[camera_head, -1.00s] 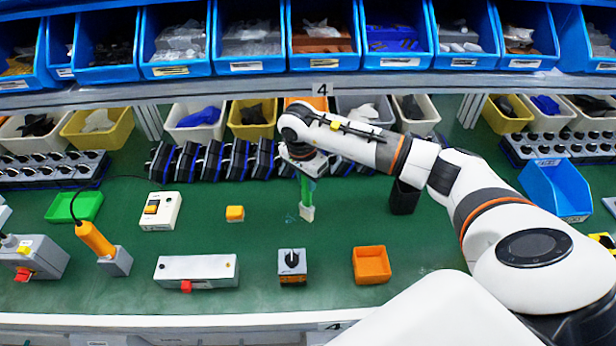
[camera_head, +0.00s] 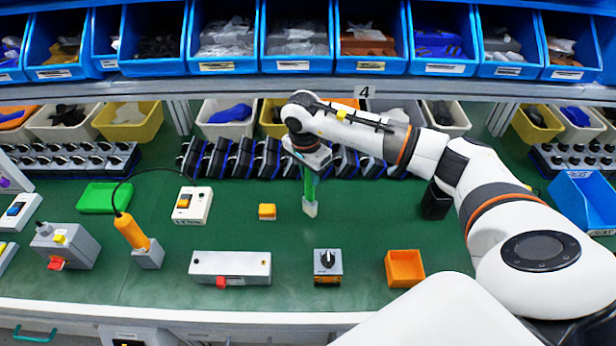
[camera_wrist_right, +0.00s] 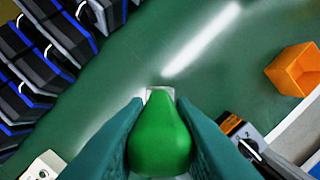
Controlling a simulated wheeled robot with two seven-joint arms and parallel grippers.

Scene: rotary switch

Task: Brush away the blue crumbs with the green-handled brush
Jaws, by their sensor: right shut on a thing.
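My right gripper (camera_head: 308,165) is shut on the green-handled brush (camera_head: 309,188), holding it upright with its pale bristles down at the green table. In the right wrist view the green handle (camera_wrist_right: 160,140) lies between the two teal fingers of the right gripper (camera_wrist_right: 160,108), and the pale bristle end shows just beyond. I cannot make out any blue crumbs on the table now; the brush or glare may hide them. My left gripper is not in view.
Near the brush stand a yellow block (camera_head: 267,211), a rotary switch (camera_head: 327,265) and an orange bin (camera_head: 404,268). A black bin (camera_head: 436,202) stands right of it. A row of black-and-blue devices (camera_head: 230,158) runs behind. Bare table lies around the brush.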

